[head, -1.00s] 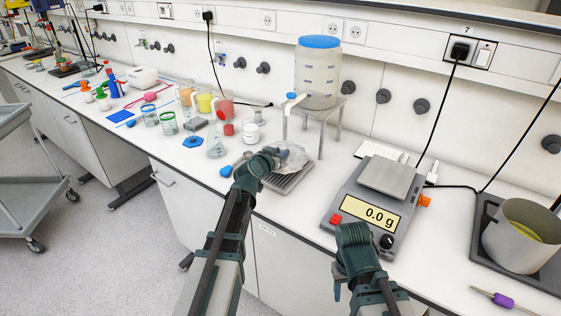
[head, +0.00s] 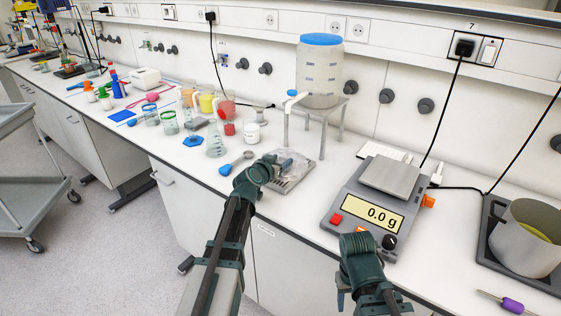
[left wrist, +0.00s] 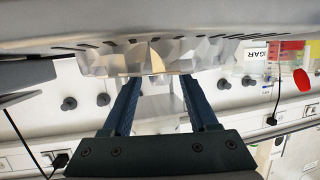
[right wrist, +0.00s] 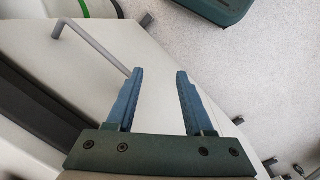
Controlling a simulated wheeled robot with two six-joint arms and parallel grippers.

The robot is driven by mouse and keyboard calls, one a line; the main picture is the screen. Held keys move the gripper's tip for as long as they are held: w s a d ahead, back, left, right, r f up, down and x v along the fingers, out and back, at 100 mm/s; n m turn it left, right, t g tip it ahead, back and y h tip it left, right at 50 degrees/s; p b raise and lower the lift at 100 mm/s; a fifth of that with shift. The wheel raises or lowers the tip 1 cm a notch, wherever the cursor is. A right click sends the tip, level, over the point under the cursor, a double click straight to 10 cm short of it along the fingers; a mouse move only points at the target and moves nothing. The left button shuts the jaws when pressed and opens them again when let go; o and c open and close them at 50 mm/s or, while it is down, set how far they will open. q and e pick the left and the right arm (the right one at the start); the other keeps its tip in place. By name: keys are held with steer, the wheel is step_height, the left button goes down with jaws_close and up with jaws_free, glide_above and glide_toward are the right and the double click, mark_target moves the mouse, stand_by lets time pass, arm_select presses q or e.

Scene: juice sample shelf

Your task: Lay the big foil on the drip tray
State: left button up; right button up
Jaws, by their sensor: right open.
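The big foil (head: 284,158) is a crumpled, clear-silvery piece lying on the slotted grey drip tray (head: 297,181), below the dispenser's tap. In the left wrist view the faceted foil (left wrist: 160,55) lies against the slotted tray surface (left wrist: 60,41), which shows upside down. My left gripper (head: 271,163) is at the foil's near left side and hides part of it. In the left wrist view its fingers (left wrist: 160,80) are spread, with their tips at the foil's edge. My right gripper (right wrist: 160,72) is open and empty, low in front of the bench near the scale.
The dispenser (head: 319,75) stands on a metal stand behind the tray. A blue scoop (head: 235,164) and a white jar (head: 251,132) lie left of it. The scale (head: 370,205) reading 0.0 g stands right, with a metal pot (head: 525,240) farther right.

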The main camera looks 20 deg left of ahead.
arm_select(q)
steer(key=shift+r+p, duration=0.3)
steer(key=p+v, duration=0.3)
steer(key=v, duration=0.9)
steer(key=shift+a+f, duration=0.1)
steer(key=shift+s+f, duration=0.1)
steer(key=shift+s, duration=0.05)
